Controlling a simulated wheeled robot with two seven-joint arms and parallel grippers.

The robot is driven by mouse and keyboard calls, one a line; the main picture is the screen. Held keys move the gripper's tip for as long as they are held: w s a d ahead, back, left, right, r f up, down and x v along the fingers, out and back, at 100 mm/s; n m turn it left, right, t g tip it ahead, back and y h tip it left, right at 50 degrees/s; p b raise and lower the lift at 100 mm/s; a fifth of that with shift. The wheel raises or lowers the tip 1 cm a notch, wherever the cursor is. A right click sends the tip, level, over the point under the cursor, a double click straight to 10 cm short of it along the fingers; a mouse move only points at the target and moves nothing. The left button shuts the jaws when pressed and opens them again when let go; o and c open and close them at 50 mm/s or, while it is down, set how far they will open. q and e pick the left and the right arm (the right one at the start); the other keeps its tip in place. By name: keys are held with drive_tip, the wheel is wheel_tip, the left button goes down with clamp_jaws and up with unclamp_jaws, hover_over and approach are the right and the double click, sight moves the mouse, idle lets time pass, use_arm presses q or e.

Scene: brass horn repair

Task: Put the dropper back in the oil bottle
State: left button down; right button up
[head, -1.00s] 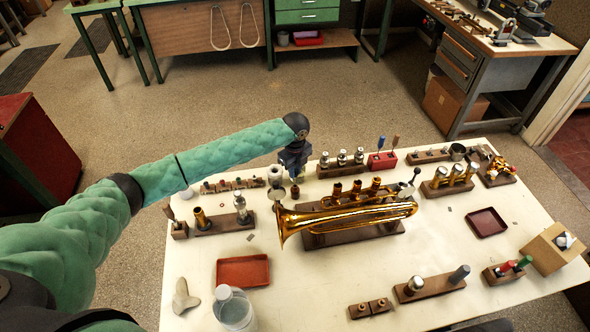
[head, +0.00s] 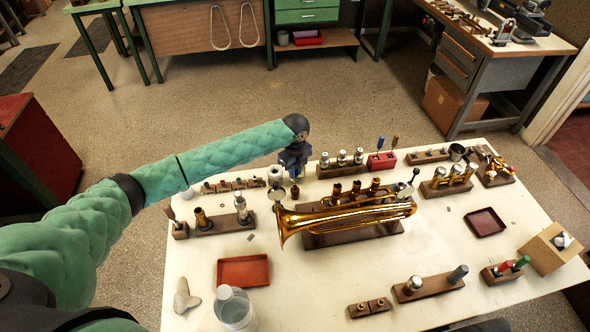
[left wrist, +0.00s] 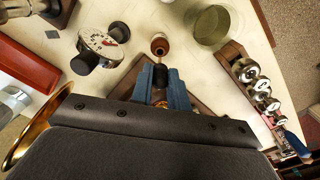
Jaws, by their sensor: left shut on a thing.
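My left gripper (head: 295,178) hangs over the far left part of the table, behind the horn's bell. In the left wrist view its blue fingers (left wrist: 161,84) are shut on the dropper's black bulb (left wrist: 160,74). The small brown oil bottle (left wrist: 160,46) shows just beyond the fingertips, with a pale spot at its top. In the head view the bottle (head: 295,191) is a small amber patch under the gripper, mostly hidden. I cannot tell whether the dropper's tube is inside the bottle's neck. My right gripper is not in view.
A brass horn (head: 350,218) lies on a wooden stand close by. A dial gauge (left wrist: 100,43) and an open round tin (left wrist: 208,24) flank the bottle. A block of silver parts (head: 341,159) stands to the right.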

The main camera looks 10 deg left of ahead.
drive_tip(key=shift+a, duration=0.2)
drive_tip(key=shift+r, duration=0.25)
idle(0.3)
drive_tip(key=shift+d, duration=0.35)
use_arm(q)
drive_tip(key=shift+f, duration=0.35)
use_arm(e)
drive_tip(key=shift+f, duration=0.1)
use_arm(q)
drive_tip(key=shift+f, duration=0.2)
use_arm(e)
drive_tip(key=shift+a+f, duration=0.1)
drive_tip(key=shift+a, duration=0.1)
use_arm(q)
drive_tip(key=shift+f, duration=0.4)
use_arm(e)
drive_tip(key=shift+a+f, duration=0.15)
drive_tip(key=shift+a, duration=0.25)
use_arm(q)
drive_tip(key=shift+f, duration=0.2)
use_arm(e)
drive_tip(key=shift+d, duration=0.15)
use_arm(q)
drive_tip(key=shift+f+b, duration=0.35)
drive_tip(key=shift+f, duration=0.25)
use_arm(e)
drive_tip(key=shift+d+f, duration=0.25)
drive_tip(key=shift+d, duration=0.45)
use_arm(q)
drive_tip(key=shift+f, duration=0.1)
